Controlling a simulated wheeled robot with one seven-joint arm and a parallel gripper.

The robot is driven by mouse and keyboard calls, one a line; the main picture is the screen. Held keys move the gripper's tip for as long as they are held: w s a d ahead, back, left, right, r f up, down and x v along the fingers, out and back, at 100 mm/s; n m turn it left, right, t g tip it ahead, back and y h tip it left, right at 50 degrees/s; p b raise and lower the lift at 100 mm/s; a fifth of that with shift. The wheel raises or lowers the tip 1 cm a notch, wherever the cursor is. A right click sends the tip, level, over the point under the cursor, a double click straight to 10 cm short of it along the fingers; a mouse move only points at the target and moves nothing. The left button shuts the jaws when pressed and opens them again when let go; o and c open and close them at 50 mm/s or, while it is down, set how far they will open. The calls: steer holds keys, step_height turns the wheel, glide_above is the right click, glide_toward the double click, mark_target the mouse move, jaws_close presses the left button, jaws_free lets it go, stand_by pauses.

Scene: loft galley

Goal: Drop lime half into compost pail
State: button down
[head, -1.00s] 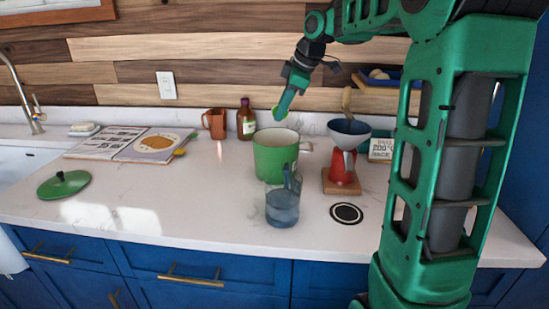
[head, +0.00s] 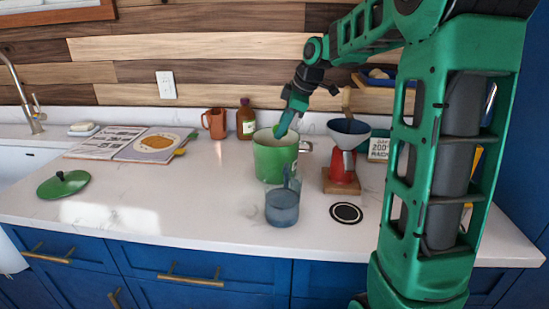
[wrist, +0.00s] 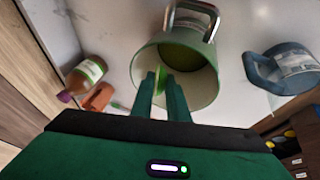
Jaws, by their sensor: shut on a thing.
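The compost pail is a green pail with a pale inside (head: 272,164). It stands open on the counter and also shows in the wrist view (wrist: 205,88). My gripper (head: 283,130) points down at the pail's mouth, its tips about level with the rim. In the wrist view the two fingers (wrist: 163,85) reach over the pail's near rim. They are shut on the lime half (wrist: 162,76), a small green piece mostly hidden between the fingers. A bit of it shows at the tips in the head view (head: 277,132).
A blue glass jug (head: 282,208) stands just in front of the pail. A red coffee maker (head: 341,165) stands to its right, and a brown bottle (head: 246,120) and a copper mug (head: 214,124) behind left. A green lid (head: 64,184) lies far left. The middle counter is clear.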

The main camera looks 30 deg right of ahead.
steer(key=c, duration=1.6)
jaws_free()
steer(key=shift+c, duration=0.2)
steer(key=shift+r, duration=0.15)
steer(key=v, duration=1)
steer(key=shift+r, duration=0.2)
steer(key=shift+d, duration=0.1)
